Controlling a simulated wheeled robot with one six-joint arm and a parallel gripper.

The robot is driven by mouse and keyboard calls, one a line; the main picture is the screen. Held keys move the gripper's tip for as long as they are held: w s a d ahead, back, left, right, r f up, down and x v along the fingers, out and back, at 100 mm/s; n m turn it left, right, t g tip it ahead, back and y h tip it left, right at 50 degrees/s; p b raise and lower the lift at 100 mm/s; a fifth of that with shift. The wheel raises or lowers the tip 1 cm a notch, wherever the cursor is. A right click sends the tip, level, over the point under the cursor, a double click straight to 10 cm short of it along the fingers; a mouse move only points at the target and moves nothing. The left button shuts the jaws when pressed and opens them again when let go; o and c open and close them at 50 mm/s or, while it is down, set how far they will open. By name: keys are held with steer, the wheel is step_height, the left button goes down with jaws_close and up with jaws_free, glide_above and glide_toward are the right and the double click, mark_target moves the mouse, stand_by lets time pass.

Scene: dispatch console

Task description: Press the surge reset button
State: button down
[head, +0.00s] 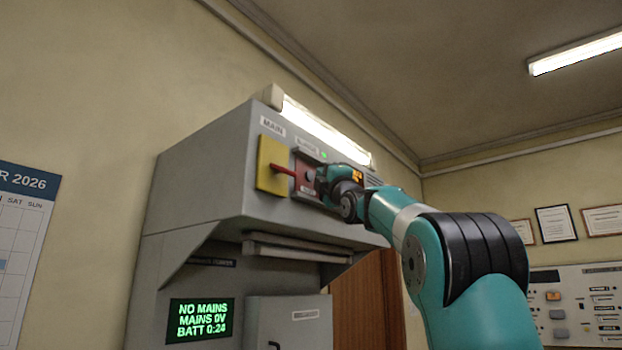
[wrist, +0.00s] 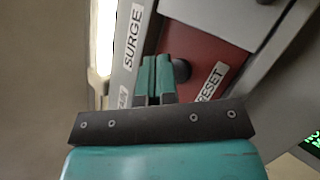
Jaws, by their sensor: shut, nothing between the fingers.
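The surge reset panel is a red plate (head: 305,172) on the front of the grey console hood, and it also shows in the wrist view (wrist: 205,52). A dark round button (wrist: 182,70) sits on the red plate, partly hidden by my fingers. My gripper (wrist: 156,60) is shut and empty, its tips over the red plate just left of the button. I cannot tell whether the tips touch the plate. In the head view my gripper (head: 322,177) covers the right part of the red plate.
Left of the red plate is a yellow plate (head: 267,177) under a MAIN label, with a red lever (head: 284,171) sticking out. A green light (head: 324,155) glows above the red plate. A screen (head: 201,320) reads NO MAINS, MAINS 0V, BATT 0:24. A lit tube lamp (head: 325,132) runs along the hood top.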

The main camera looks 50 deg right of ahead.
steer(key=s+b, duration=0.3)
steer(key=s, duration=0.2)
steer(key=shift+d, duration=0.2)
stand_by(0.7)
step_height(320, 180, up, 8)
steer(key=p, duration=0.6)
stand_by(0.5)
